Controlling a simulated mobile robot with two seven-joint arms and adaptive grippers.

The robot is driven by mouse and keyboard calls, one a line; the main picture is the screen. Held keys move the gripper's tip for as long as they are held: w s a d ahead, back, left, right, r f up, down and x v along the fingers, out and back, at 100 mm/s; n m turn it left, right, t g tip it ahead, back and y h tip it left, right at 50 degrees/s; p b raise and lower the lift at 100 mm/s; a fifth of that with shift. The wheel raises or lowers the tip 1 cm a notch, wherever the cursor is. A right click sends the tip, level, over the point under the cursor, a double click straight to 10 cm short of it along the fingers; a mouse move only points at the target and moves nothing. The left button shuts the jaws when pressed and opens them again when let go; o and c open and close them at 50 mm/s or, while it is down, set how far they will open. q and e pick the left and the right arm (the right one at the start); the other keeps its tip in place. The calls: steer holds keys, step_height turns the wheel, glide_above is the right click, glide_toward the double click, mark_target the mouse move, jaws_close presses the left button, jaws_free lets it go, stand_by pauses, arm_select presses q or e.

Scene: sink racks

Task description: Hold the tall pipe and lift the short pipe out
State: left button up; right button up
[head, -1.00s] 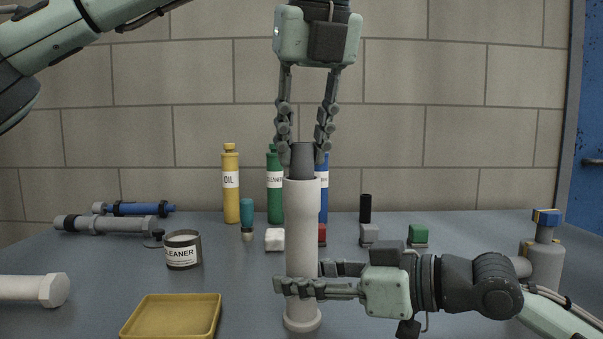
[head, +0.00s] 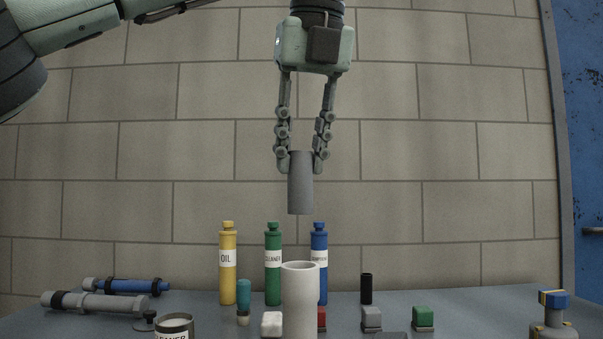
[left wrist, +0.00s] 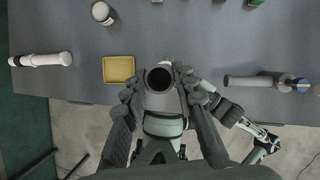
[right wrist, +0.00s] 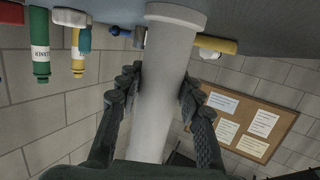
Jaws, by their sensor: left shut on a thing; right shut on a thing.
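The short grey pipe (head: 300,185) hangs upright between the fingertips of my left gripper (head: 301,162), which is shut on its upper part. Its lower end is clear above the open top of the tall white pipe (head: 299,300). In the left wrist view the short pipe (left wrist: 160,80) shows end-on with a dark bore. The tall pipe stands upright on the table; it also shows in the right wrist view (right wrist: 160,95). There my right gripper (right wrist: 160,85) is shut around it, one finger on each side. The right gripper is below the head view's edge.
Yellow, green and blue bottles (head: 273,265) stand behind the tall pipe. Several small blocks and a cleaner can (head: 175,325) are around it. A yellow tray (left wrist: 104,69) lies on the table.

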steer(key=o, duration=1.2)
steer(key=shift+c, duration=0.2)
steer(key=shift+d, duration=0.1)
steer(key=v, duration=1.1)
steer(key=shift+s+d+r, duration=0.15)
steer(key=shift+s+d, duration=0.05)
steer(key=shift+d, duration=0.1)
